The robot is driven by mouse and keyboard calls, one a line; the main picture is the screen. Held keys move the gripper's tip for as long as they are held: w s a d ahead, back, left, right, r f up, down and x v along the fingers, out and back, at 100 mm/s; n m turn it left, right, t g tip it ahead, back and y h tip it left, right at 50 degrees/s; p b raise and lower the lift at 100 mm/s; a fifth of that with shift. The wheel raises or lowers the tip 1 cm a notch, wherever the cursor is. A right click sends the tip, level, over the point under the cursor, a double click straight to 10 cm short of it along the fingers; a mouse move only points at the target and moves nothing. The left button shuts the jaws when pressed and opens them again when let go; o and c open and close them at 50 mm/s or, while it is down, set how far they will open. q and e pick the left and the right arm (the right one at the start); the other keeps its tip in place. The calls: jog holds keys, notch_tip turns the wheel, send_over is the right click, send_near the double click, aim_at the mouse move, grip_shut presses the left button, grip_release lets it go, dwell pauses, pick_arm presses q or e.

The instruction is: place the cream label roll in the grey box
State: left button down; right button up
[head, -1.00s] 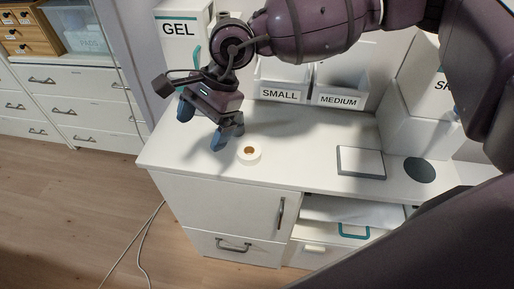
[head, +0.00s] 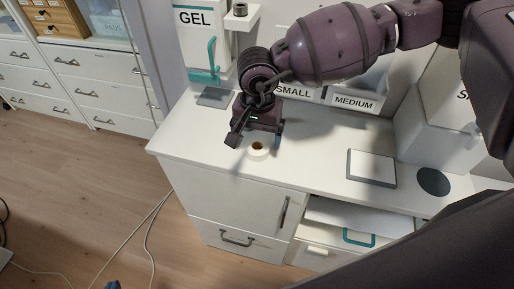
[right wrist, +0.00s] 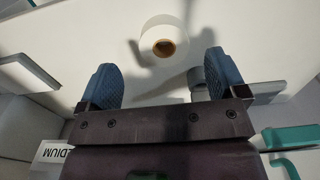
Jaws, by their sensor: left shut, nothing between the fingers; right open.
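The cream label roll (head: 260,153), a short ring with a brown core, lies flat near the counter's front edge. It also shows in the right wrist view (right wrist: 146,40), beyond and between the fingertips. My right gripper (right wrist: 160,66) is open and empty, with blue pads spread apart. In the head view my right gripper (head: 257,130) is over the counter just behind the roll, its fingers mostly hidden. A blue tip of my left gripper (head: 112,285) shows at the bottom edge, shut and empty. I cannot identify a grey box for certain; a flat grey-rimmed rectangular thing (head: 371,168) lies right of the roll.
White bins marked SMALL (head: 294,91) and MEDIUM (head: 355,103) stand behind my right arm. A GEL dispenser (head: 196,45) is at the back left, above a grey pad (head: 214,97). A dark disc (head: 433,182) lies at the right. Counter between roll and rectangular thing is clear.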

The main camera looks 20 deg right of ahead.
aim_at(256, 148)
jog(key=shift+w+a+f, duration=0.1)
jog(key=shift+w+f, duration=0.05)
jog(key=shift+f, duration=2.55)
jog(key=c, duration=1.1)
notch_tip(256, 148, up, 20)
jog(key=shift+r, duration=0.1)
